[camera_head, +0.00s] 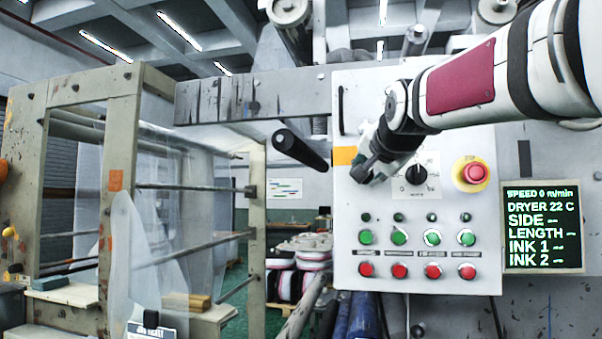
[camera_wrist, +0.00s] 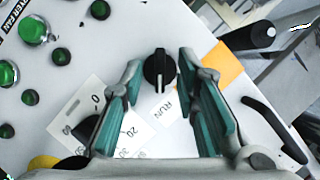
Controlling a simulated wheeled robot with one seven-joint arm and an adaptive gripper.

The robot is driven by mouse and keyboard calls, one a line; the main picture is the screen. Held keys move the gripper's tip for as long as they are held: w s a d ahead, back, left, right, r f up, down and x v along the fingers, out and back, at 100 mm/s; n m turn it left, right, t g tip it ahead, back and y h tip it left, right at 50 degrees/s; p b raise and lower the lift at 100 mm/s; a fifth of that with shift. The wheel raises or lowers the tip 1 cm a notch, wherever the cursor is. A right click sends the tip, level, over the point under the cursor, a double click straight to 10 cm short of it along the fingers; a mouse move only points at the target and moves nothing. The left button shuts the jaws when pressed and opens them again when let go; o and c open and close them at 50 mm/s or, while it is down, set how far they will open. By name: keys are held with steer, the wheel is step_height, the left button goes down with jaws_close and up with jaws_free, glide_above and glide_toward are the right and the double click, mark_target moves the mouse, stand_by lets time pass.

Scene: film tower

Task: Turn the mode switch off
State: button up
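The mode switch is a black round knob (camera_wrist: 159,70) with a white pointer line, on the white control panel (camera_head: 347,100). In the wrist view its pointer points down the picture, towards a white label reading RUN (camera_wrist: 168,108). My gripper (camera_wrist: 158,64) is open, with one teal finger on each side of the knob and a visible gap on both sides. I cannot tell how deep the fingertips reach over it. In the head view my gripper (camera_head: 366,172) is in front of the panel's upper left and hides the switch.
A black numbered dial (camera_head: 416,175) sits right of my gripper, then a red emergency button (camera_head: 475,172) on yellow. Green buttons (camera_head: 399,237) and red buttons (camera_head: 399,271) line the panel below. A display (camera_head: 542,228) hangs right.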

jaws_close()
steer(key=shift+b, duration=0.3)
steer(key=n+g+h+b, duration=0.1)
steer(key=n+h, duration=0.1)
steer(key=n, duration=0.2)
steer(key=n+h+b, duration=0.1)
steer(key=n+h, duration=0.2)
steer(key=n, duration=0.1)
steer(key=a+n+g+h+b, duration=0.1)
steer(key=n+h, duration=0.1)
steer(key=n, duration=0.2)
steer(key=shift+w+a+g+h, duration=0.1)
steer(key=shift+w+g+h, duration=0.1)
steer(key=shift+g+h, duration=0.1)
stand_by(0.4)
steer(key=shift+n, duration=0.3)
jaws_free()
